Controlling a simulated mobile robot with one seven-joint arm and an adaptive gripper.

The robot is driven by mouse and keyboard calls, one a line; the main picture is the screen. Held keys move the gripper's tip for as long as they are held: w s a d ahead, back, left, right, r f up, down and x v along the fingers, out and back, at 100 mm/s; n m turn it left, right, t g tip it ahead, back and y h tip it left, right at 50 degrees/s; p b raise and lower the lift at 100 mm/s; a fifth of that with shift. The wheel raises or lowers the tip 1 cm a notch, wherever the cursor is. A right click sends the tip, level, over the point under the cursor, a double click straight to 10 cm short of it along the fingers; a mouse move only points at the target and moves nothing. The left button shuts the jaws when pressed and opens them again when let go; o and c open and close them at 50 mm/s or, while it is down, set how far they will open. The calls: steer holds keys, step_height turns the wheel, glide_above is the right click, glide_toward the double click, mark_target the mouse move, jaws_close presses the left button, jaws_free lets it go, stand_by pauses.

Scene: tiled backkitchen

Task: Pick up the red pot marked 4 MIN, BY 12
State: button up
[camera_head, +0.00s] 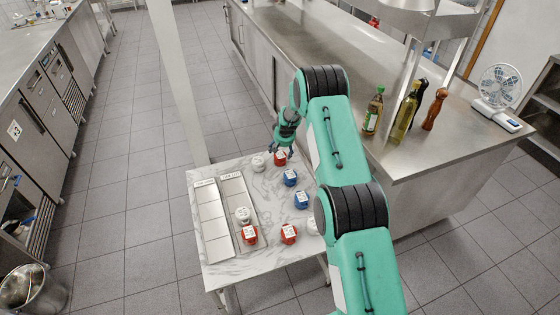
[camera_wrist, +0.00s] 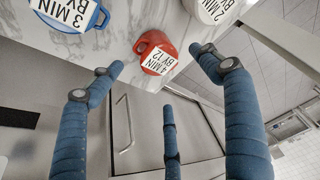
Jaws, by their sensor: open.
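In the head view the red pot beneath my gripper (camera_head: 280,159) appears to be this one. My gripper (camera_head: 284,150) is at the table's far edge, close to that pot. In the wrist view my gripper (camera_wrist: 156,62) has its fingers spread and empty, with the red pot beyond and between the tips. I cannot tell whether any finger touches it.
A blue pot marked 3 MIN (camera_wrist: 68,10) and a white pot (camera_wrist: 212,8) flank it. More pots, including a red one (camera_head: 289,233) and a blue one (camera_head: 302,200), stand nearer. Two labelled trays (camera_head: 211,226) (camera_head: 235,190) lie left; the right one holds a white and a red pot.

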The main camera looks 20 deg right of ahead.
mark_target(280, 156)
steer(key=shift+b+x, duration=0.35)
steer(key=shift+x, duration=1.85)
steer(key=shift+s+b+x, duration=0.1)
steer(key=shift+b+x, duration=0.25)
steer(key=shift+x, duration=0.6)
steer(key=shift+s+b+x, duration=0.15)
steer(key=shift+b+x, duration=0.2)
steer(key=shift+x, duration=1.45)
steer(key=shift+r, duration=0.1)
steer(key=c, duration=1.4)
steer(key=shift+o, duration=0.2)
steer(key=shift+r, duration=0.1)
steer(key=shift+r+p, duration=1)
steer(key=shift+r, duration=3.95)
